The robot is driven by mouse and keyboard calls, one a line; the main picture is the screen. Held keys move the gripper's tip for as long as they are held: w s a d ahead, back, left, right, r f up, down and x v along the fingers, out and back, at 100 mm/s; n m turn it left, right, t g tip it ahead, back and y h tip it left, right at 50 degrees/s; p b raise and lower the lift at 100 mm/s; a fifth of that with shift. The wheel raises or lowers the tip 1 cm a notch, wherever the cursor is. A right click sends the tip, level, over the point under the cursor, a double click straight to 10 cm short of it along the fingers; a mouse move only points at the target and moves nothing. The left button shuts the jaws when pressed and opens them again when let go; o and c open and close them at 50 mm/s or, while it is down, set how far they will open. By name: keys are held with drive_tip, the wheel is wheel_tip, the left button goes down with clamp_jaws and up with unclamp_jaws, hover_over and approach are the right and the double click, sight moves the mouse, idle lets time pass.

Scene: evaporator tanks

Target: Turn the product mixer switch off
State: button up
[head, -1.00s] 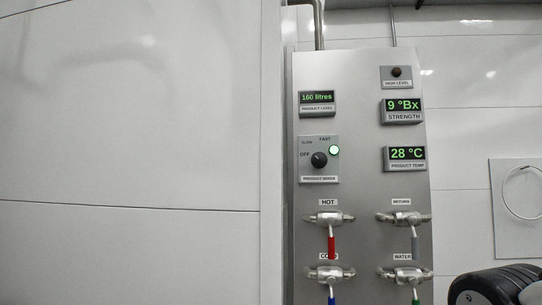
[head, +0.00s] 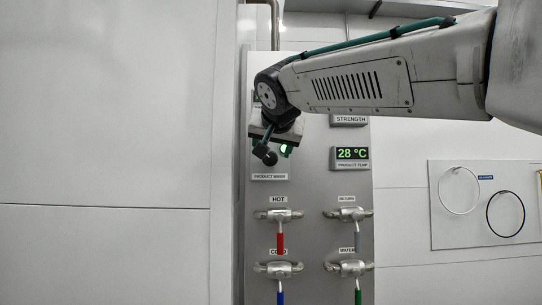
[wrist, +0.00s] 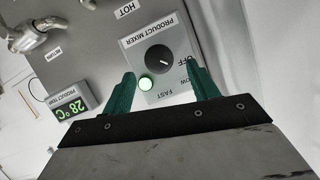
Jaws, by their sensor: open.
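The product mixer switch is a round black knob (wrist: 159,59) on a grey plate labelled PRODUCT MIXER (wrist: 152,33), upside down in the wrist view. OFF, SLOW and FAST are printed around it. A small pale mark on the knob points to the lower right there, towards the OFF/SLOW side. The green lamp (wrist: 147,83) beside it is lit. My gripper (wrist: 160,68) is open and empty, with its two green fingers apart on either side of the knob's lower part in that view. Contact cannot be told. In the head view, my gripper (head: 262,148) partly hides the plate; the knob (head: 271,158) shows beside it.
Below the switch are HOT (head: 280,214), COLD (head: 278,267), RETURN (head: 348,214) and WATER (head: 350,267) valves with handles. The product temperature display (head: 351,154) reads 28 °C, to the right. A board with hoops (head: 440,235) hangs farther right.

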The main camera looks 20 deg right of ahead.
sight(269, 156)
drive_tip(key=x, duration=0.4)
drive_tip(key=c, duration=1)
drive_tip(key=shift+h, duration=0.3)
drive_tip(key=n+h, duration=0.1)
drive_tip(key=n, duration=0.1)
drive_tip(key=shift+a+n+g, duration=0.15)
drive_tip(key=shift+n+g, duration=0.15)
drive_tip(key=shift+n, duration=0.1)
drive_tip(key=n+h, duration=0.2)
drive_tip(key=n, duration=0.1)
drive_tip(key=shift+a+f+h, duration=0.15)
drive_tip(key=shift+h, duration=0.25)
drive_tip(key=shift+n, duration=0.3)
